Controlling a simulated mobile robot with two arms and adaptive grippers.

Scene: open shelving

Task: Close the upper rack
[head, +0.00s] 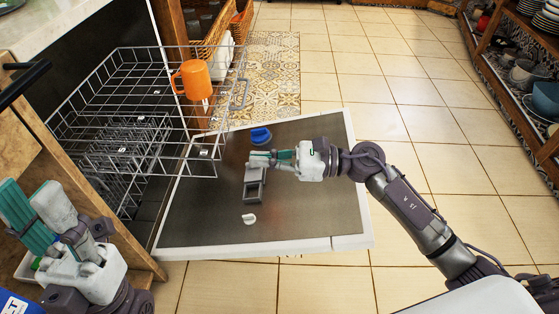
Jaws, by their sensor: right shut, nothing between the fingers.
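The upper rack (152,58) is a grey wire basket pulled out of the dishwasher at the left, above the open door (310,205). An orange mug (193,80) sits in its right part. My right gripper (254,160) is shut and empty over the door, to the right of the rack and apart from it. My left gripper (35,205) is at the lower left, in front of the wooden cabinet side, with its teal fingers raised. Its two fingers stand apart.
The lower rack (115,185) is partly hidden under the upper one. The door's inner face carries a blue cap (261,136) and a grey dispenser (254,185). Open shelves with dishes (525,72) stand at the right. The tiled floor between is clear.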

